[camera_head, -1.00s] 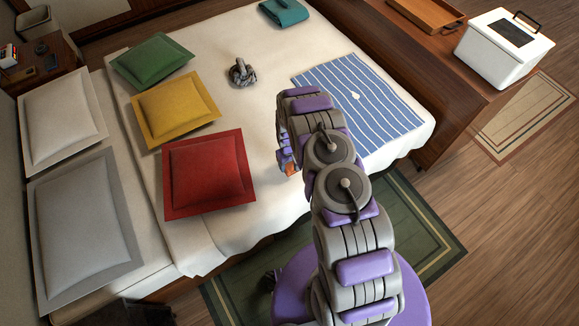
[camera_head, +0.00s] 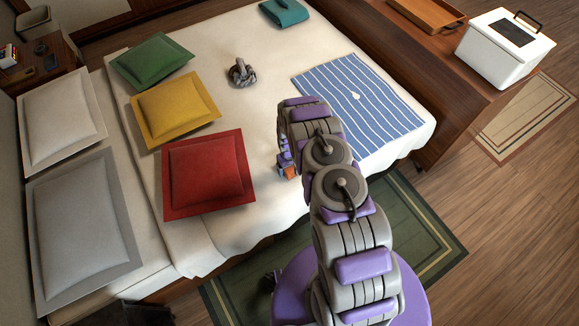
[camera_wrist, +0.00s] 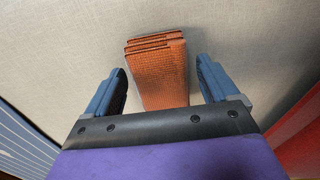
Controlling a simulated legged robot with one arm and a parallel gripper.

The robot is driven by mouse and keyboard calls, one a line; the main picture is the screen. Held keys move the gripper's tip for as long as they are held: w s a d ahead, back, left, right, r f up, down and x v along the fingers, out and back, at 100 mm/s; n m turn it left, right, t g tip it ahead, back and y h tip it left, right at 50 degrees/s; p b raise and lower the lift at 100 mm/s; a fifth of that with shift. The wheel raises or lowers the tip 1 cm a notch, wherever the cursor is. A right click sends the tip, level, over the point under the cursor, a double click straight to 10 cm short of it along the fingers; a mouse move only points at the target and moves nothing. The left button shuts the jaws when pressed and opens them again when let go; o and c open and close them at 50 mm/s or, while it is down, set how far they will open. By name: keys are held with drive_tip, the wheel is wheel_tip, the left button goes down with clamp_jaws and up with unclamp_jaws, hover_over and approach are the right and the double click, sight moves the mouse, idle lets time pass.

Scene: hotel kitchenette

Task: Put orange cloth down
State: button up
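The folded orange cloth (camera_wrist: 160,85) lies between the two fingers of my gripper (camera_wrist: 160,64) in the wrist view, over the pale bed cover. A narrow gap shows on each side of the cloth, so the fingers are open around it. In the head view a small part of the orange cloth (camera_head: 289,172) shows below my gripper (camera_head: 284,160), mostly hidden by my arm. It is over the bed (camera_head: 255,115), near its front edge, between the red pillow and the striped blue cloth. Whether the cloth rests fully on the bed is hard to tell.
The red pillow (camera_head: 208,172) is left of my gripper, and the striped blue cloth (camera_head: 358,100) is right. A grey knotted object (camera_head: 242,72) and a folded teal cloth (camera_head: 284,13) lie farther back. Bare bed cover lies between them.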

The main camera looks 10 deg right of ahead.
drive_tip(key=shift+r, duration=0.1)
wheel_tip(320, 180, up, 29)
drive_tip(key=s+p, duration=0.2)
drive_tip(key=s, duration=0.1)
drive_tip(key=s+r+m, duration=0.1)
drive_tip(key=s+r, duration=0.3)
drive_tip(key=r, duration=0.3)
drive_tip(key=s+r+m, duration=0.1)
drive_tip(key=s+r, duration=0.4)
drive_tip(key=r, duration=0.2)
drive_tip(key=s+r, duration=0.5)
drive_tip(key=s, duration=0.4)
drive_tip(key=s+r+m+g, duration=0.1)
drive_tip(key=s+r, duration=0.3)
drive_tip(key=s, duration=0.6)
drive_tip(key=s+r, duration=0.5)
drive_tip(key=s, duration=0.5)
drive_tip(key=shift+s+a+r+m+g, duration=0.2)
drive_tip(key=shift+r+m+g, duration=0.1)
drive_tip(key=shift+g, duration=0.1)
drive_tip(key=shift+w+f+b, duration=0.1)
drive_tip(key=shift+b, duration=0.2)
